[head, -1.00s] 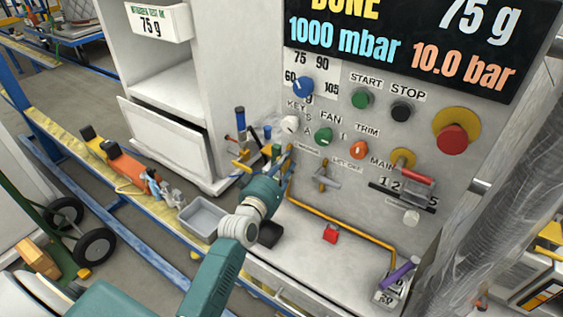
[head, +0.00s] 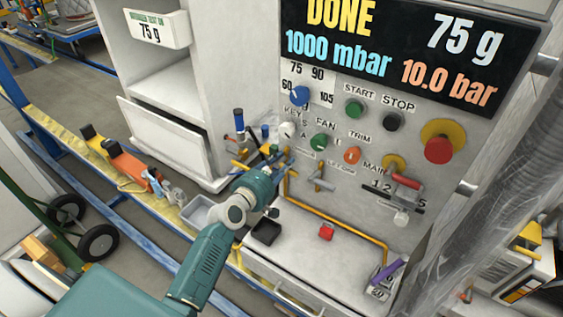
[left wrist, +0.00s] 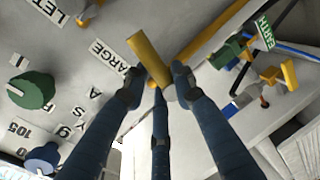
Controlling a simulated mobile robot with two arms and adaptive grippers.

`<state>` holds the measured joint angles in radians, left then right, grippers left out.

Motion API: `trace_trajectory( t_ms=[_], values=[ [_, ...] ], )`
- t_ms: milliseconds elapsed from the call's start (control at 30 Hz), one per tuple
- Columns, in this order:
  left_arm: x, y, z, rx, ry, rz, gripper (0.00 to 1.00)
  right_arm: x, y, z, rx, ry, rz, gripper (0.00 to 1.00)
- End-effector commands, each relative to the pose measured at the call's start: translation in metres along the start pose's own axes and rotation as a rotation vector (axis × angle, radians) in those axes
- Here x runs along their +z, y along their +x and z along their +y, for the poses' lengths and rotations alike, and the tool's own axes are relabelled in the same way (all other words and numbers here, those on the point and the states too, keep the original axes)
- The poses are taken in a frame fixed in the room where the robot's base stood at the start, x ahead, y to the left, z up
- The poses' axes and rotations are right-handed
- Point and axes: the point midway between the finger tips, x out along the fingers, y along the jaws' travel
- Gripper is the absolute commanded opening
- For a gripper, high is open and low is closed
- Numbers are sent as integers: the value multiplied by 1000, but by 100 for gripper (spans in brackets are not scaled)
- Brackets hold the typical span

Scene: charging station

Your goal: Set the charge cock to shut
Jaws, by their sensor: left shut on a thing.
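The charge cock has a yellow lever (left wrist: 147,60), seen in the left wrist view beside a label partly reading "CHARGE" (left wrist: 108,60). The lever slants up-left, roughly crosswise to the yellow pipe (left wrist: 215,30) beside it. My left gripper (left wrist: 158,80) has its dark fingers closed around the lever's lower end. In the head view my left gripper (head: 284,162) is against the panel below the fan knob and hides most of the cock. My right gripper is in neither view.
A green fan knob (head: 319,142) and a white key knob (head: 287,130) sit just above. A second cock (head: 320,178) is to the right. Blue-handled valves (head: 239,122) stand close on the left.

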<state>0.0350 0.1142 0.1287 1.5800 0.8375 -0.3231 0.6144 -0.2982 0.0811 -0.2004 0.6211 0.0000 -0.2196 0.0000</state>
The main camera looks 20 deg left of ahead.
Motion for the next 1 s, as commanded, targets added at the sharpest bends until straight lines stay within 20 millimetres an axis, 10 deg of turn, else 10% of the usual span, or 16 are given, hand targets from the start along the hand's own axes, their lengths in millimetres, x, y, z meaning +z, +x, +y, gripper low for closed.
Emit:
trace_trajectory(
  t_ms=[967, 1000],
  values=[
    [10, -2, -8, -23, -228, -65, 0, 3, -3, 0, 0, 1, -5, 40],
    [10, -2, -8, -23, -228, -65, 30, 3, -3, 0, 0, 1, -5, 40]
  ],
)
